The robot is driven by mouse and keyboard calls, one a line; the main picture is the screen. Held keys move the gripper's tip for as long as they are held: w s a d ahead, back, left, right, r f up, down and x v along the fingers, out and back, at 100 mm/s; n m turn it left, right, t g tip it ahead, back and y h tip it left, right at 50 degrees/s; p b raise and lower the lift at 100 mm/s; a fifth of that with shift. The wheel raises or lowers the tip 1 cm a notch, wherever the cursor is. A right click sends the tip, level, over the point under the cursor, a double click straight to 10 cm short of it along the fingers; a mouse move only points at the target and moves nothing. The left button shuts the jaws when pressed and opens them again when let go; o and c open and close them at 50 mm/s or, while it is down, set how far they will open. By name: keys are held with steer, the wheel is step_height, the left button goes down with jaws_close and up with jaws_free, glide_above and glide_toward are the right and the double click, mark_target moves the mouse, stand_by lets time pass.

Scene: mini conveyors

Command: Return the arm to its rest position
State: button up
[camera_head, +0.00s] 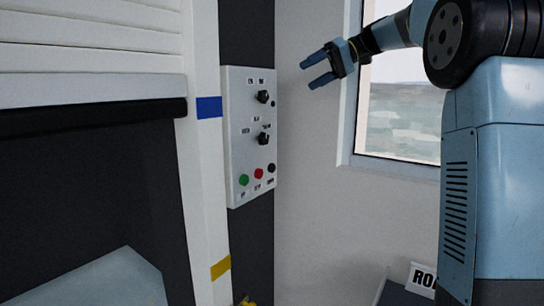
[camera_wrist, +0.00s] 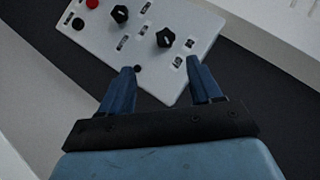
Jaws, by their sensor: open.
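My gripper (camera_head: 319,69) is open and empty, with two blue fingers pointing left in the head view. It is held up in the air to the right of a white control panel (camera_head: 237,135), in front of the wall and window edge. In the wrist view, my gripper (camera_wrist: 163,78) shows both fingers apart with nothing between them. The control panel (camera_wrist: 150,70) lies beyond the fingertips there. In the head view the panel carries two black knobs, a green button (camera_head: 244,180), a red button (camera_head: 259,174) and a black button (camera_head: 271,168).
A white post with a blue band (camera_head: 209,107) and a yellow band (camera_head: 220,268) stands left of the panel. A window (camera_head: 403,105) is behind my arm. A partly hidden lettered sign (camera_head: 422,279) is at the lower right. The wall space below my gripper is clear.

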steer(key=s+d+f+m+t+h, duration=0.2)
steer(key=s+f+h, duration=0.4)
steer(key=s+f, duration=0.8)
steer(key=s+d+f+m+t+h, duration=0.3)
steer(key=s+d+f+h, duration=0.3)
steer(key=s+f, duration=0.8)
steer(key=s, duration=0.6)
steer(key=shift+s+d+f+m, duration=0.15)
steer(key=shift+s+f+m, duration=0.15)
steer(key=shift+m, duration=0.1)
steer(key=shift+c, duration=0.5)
